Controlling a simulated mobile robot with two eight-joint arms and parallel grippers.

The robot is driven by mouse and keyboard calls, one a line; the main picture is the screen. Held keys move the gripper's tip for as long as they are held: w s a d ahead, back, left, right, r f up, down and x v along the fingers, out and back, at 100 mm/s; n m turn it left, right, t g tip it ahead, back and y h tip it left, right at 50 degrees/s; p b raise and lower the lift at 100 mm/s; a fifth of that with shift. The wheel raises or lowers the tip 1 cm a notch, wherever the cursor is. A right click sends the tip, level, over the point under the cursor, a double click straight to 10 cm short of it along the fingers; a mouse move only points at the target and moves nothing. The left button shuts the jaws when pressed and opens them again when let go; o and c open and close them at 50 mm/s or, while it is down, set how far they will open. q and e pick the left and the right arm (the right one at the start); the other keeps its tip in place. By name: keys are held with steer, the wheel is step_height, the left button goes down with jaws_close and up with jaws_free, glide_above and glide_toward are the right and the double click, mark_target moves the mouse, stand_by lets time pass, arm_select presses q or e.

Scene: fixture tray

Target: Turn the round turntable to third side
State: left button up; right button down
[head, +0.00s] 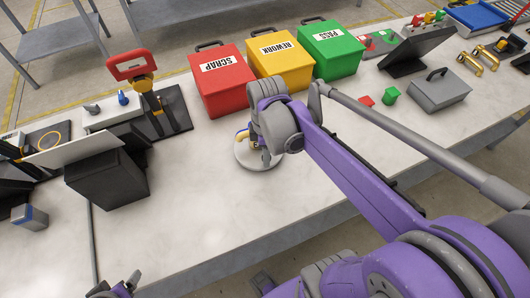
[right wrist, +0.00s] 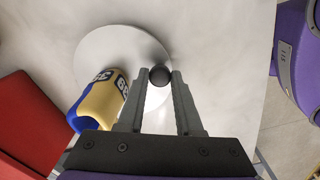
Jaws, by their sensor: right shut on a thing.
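The round turntable (head: 246,160) is a pale disc on the bench, in front of the red and yellow boxes; it fills the upper middle of the right wrist view (right wrist: 100,48). A yellow and blue part with dark markings (right wrist: 103,98) is on its left side there. A black round knob (right wrist: 160,75) is at the disc's edge. My right gripper (right wrist: 159,78) is shut on this knob, one finger on each side; in the head view the gripper (head: 267,157) is partly hidden by its wrist. A purple and grey piece of my left arm shows at the bottom left; its jaws cannot be made out.
Red SCRAP (head: 222,85), yellow REWORK (head: 281,68) and green PASS (head: 333,50) boxes stand behind the turntable. A red-handled clamp (head: 133,66) and black box (head: 107,180) are left. A grey case (head: 440,92) and small blocks are right. The front bench middle is clear.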

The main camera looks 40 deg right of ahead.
steer(key=shift+d, duration=0.1)
stand_by(0.5)
steer(key=c, duration=0.6)
jaws_free()
steer(key=shift+r, duration=0.1)
step_height(320, 180, up, 11)
steer(key=shift+f+p, duration=0.2)
steer(key=shift+p, duration=0.25)
